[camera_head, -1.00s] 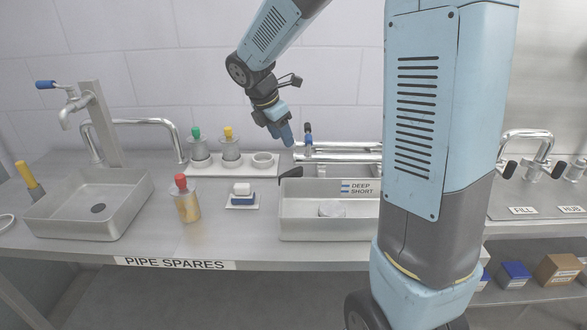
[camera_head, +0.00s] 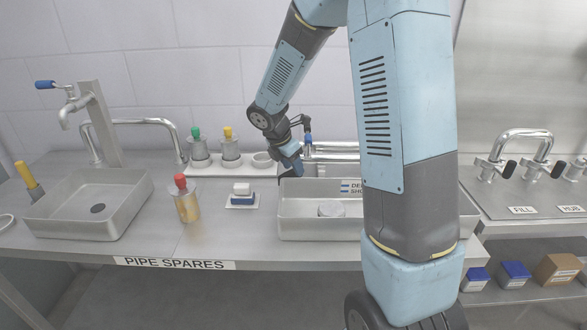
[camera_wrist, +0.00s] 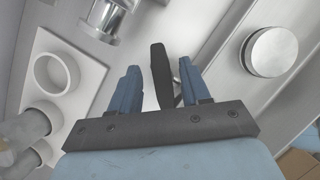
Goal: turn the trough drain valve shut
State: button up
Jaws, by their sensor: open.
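The steel trough (camera_head: 295,224) stands on the bench right of centre, with a round metal piece (camera_head: 331,209) inside. The drain valve's black lever (camera_wrist: 160,75) is at the trough's left end. My gripper (camera_head: 293,167) is over that end, tilted down, and partly covers the lever in the head view. In the wrist view, the open blue fingers (camera_wrist: 159,68) stand one on each side of the lever, with gaps visible. The lever looks roughly in line with the fingers. I cannot tell its depth between them.
A rack (camera_head: 205,172) with green- and yellow-topped fittings is to the left.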

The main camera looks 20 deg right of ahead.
jog(key=shift+x, duration=0.8)
grip_shut()
